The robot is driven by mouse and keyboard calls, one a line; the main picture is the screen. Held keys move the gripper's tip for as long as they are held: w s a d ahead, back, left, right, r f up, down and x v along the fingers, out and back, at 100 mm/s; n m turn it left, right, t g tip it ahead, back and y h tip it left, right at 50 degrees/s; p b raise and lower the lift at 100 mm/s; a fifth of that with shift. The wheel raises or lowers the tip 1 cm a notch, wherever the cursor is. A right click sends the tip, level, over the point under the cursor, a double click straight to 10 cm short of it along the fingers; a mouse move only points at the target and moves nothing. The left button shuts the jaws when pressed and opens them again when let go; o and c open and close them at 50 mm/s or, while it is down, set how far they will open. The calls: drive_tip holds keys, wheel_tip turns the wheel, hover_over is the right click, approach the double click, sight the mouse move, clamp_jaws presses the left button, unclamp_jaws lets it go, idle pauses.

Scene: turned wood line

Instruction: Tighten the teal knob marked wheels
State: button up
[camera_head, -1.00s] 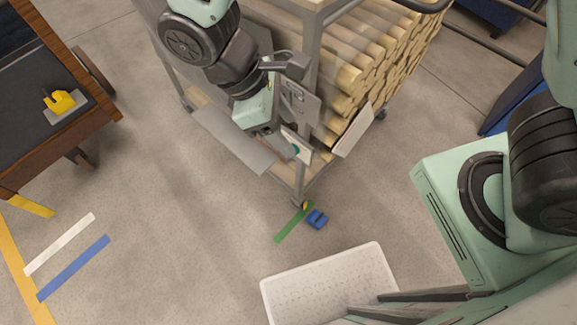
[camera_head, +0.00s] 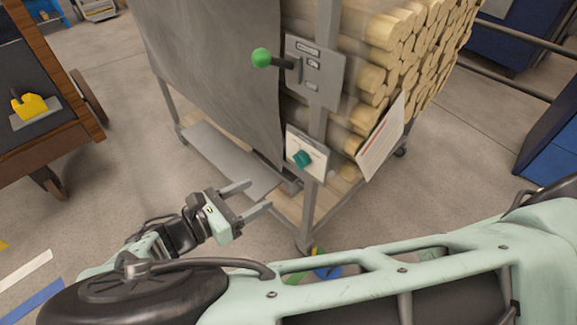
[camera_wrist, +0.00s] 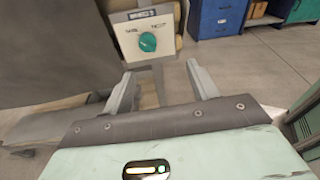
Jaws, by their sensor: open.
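The teal knob (camera_head: 302,158) sits on a small pale plate (camera_head: 294,139) low on the corner post of the log rack. In the wrist view the knob (camera_wrist: 147,42) is unobstructed, with a dark label above it and small lettering on both sides, too small to read surely. My gripper (camera_head: 260,196) is open and empty, to the lower left of the knob and apart from it. In the wrist view its two fingers (camera_wrist: 160,76) point toward the plate, with the knob beyond and slightly above the gap.
Above the plate, a grey panel (camera_head: 321,87) carries a lever with a green ball (camera_head: 262,58). A tilted white sheet (camera_head: 383,140) stands right of the knob. Stacked logs (camera_head: 400,50) fill the rack. A wooden bench (camera_head: 62,140) stands left. Open floor lies between.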

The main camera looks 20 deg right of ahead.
wheel_tip(320, 180, down, 4)
drive_tip(key=a+r+n+t+b, duration=0.1)
drive_tip(key=a+t+b, duration=0.1)
approach(300, 160)
drive_tip(key=shift+h, duration=0.3)
drive_tip(key=x, duration=0.2)
drive_tip(key=f+x, duration=0.1)
drive_tip(key=x, duration=0.5)
drive_tip(key=shift+w+d+f+b, duration=0.15)
drive_tip(key=shift+w+f+b, duration=0.1)
drive_tip(key=shift+f+b, duration=0.1)
drive_tip(key=shift+r, duration=0.1)
drive_tip(key=c, duration=1)
